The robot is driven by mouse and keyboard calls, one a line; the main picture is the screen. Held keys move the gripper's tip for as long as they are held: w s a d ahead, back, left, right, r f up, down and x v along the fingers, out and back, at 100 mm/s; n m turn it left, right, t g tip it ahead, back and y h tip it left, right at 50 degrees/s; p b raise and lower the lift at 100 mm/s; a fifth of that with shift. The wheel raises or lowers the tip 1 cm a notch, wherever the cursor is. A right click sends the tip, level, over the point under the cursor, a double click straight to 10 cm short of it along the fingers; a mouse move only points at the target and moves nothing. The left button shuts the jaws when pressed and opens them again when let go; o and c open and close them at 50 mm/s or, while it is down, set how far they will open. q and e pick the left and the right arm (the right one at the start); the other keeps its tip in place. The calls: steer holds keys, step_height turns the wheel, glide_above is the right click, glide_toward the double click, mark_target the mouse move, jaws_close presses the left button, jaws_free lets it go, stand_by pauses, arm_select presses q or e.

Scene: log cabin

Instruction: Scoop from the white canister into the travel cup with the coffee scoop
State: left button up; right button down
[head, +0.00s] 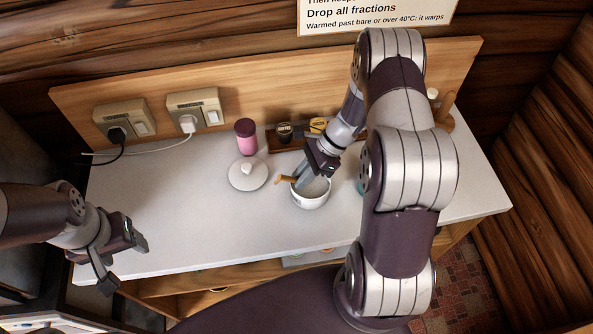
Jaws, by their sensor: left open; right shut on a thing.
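The white canister (310,201) stands uncovered on the counter, its lid (247,175) lying to its left. My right gripper (306,181) is over the canister's mouth, shut on the coffee scoop (284,179). The scoop's brown handle sticks out to the left; its bowl is hidden by the gripper and canister. A pink cup-like container with a dark top (246,138) stands behind the lid. A teal thing (360,179) is mostly hidden by my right arm. I cannot tell which is the travel cup. My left gripper (124,264) is open and empty near the counter's front left edge.
A dark wooden rack (277,145) with small jars stands at the back of the counter (185,215). Two sockets (123,121) with plugs and cords are at the back left. The left half of the counter is clear. My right arm covers much of the right side.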

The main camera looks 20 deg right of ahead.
steer(key=shift+s+d+r+h+p, duration=0.1)
steer(key=shift+d+r+h+p, duration=0.25)
steer(key=shift+r+h+p, duration=0.55)
steer(key=a+h+p, duration=0.1)
steer(key=p, duration=0.3)
steer(key=a+g+h+p, duration=0.1)
steer(key=h+p, duration=0.1)
steer(key=p, duration=0.2)
steer(key=shift+w+r, duration=0.2)
steer(key=shift+h, duration=0.6)
steer(key=r+p, duration=0.2)
steer(key=a+r+p, duration=0.1)
steer(key=r+p, duration=0.1)
steer(key=p, duration=0.1)
steer(key=shift+w, duration=0.1)
steer(key=shift+a, duration=0.15)
steer(key=shift+w+a+r+h, duration=0.1)
steer(key=shift+w+a+h, duration=0.05)
steer(key=shift+h, duration=0.15)
arm_select(q)
step_height(320, 180, up, 16)
steer(key=shift+r, duration=0.15)
arm_select(e)
steer(key=shift+a+r+m+g+h, duration=0.15)
steer(key=shift+r+m+g+h, duration=0.15)
